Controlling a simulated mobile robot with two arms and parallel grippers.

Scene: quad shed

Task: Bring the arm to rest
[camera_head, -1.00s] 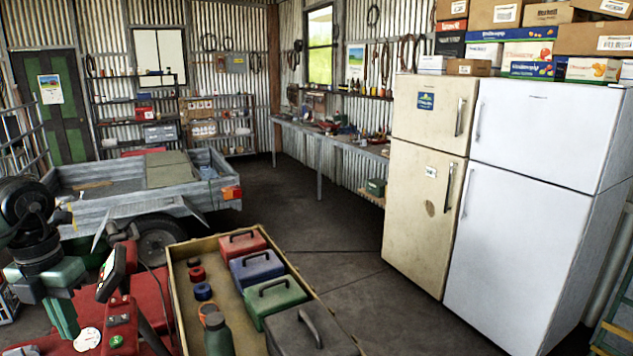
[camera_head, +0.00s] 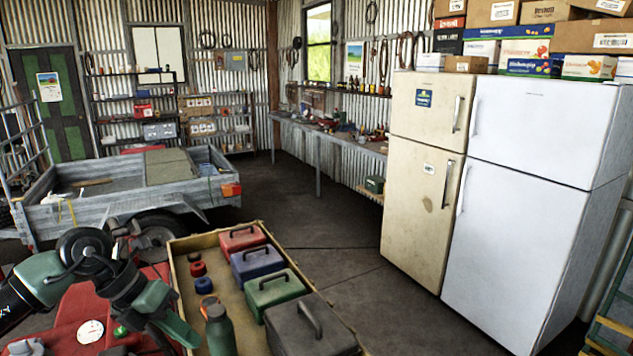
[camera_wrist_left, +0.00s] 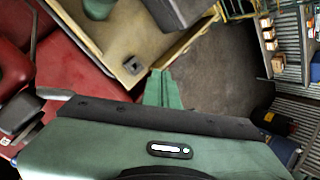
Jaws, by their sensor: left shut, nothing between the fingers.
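My left arm comes in from the left in the head view. Its green-fingered left gripper (camera_head: 184,332) is shut and empty, pointing down and to the right. It is over the red quad bodywork (camera_head: 70,308), close to the near left side of the wooden tray (camera_head: 223,264). In the left wrist view the shut green fingers (camera_wrist_left: 158,85) point toward the tray's edge (camera_wrist_left: 185,42). I cannot tell whether they touch anything. My right gripper is not in view.
The tray holds red (camera_head: 240,238), blue (camera_head: 256,262), green (camera_head: 272,288) and dark grey (camera_head: 312,326) boxes, some small rolls and a green bottle (camera_head: 219,332). A trailer (camera_head: 120,205) stands behind. Two fridges (camera_head: 425,175) (camera_head: 515,205) stand right. The middle floor (camera_head: 300,215) is clear.

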